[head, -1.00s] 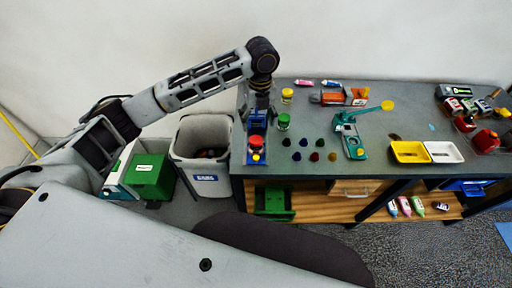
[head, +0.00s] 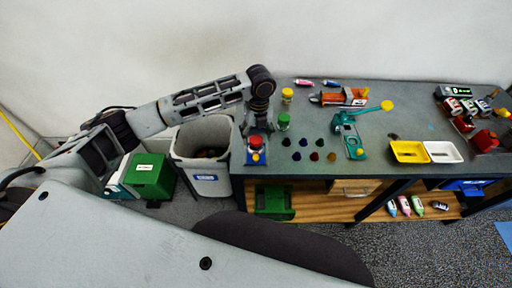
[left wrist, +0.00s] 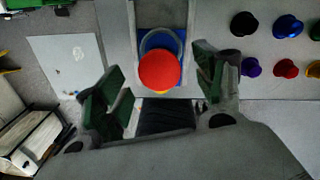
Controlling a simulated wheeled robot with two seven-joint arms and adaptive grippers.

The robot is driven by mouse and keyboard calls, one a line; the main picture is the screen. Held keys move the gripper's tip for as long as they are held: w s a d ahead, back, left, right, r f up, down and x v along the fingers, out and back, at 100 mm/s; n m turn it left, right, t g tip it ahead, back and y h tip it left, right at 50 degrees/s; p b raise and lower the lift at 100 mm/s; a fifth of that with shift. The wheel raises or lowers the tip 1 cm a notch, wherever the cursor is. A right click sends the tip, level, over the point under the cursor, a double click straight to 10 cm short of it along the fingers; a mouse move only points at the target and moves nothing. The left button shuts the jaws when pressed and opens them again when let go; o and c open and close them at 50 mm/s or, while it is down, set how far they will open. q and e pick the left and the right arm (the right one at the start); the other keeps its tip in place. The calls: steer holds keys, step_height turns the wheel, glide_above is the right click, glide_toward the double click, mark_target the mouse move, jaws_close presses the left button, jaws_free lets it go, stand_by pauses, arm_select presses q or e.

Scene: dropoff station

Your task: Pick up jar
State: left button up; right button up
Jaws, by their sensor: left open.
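My left gripper (head: 257,126) is open at the left end of the workbench, lowered over a red round-topped item (head: 256,142). In the left wrist view the red top (left wrist: 160,70) lies between the spread fingers, with a blue rim around part of it. I cannot tell whether a finger touches it. A clear jar with a green lid (head: 283,122) stands just right of the gripper. A clear jar with a yellow lid (head: 287,95) stands behind it. Both stand upright on the bench. My right gripper is not in view.
Several small coloured knobs (head: 314,156) lie right of the gripper. A teal tool with a yellow knob (head: 349,135) is beyond them. Yellow (head: 409,152) and white (head: 444,152) trays are further right. A grey bin (head: 205,178) and green box (head: 151,177) stand left of the bench.

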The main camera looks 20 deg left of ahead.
mark_target(256, 140)
arm_select(q)
steer(key=shift+f, duration=0.1)
steer(key=f, duration=0.2)
steer(key=f+p, duration=0.1)
steer(key=f, duration=0.1)
steer(key=shift+s, duration=0.3)
steer(key=shift+f, duration=0.5)
steer(key=shift+c, duration=0.4)
steer(key=c, duration=1.2)
steer(key=shift+o, duration=0.2)
steer(key=shift+r, duration=0.1)
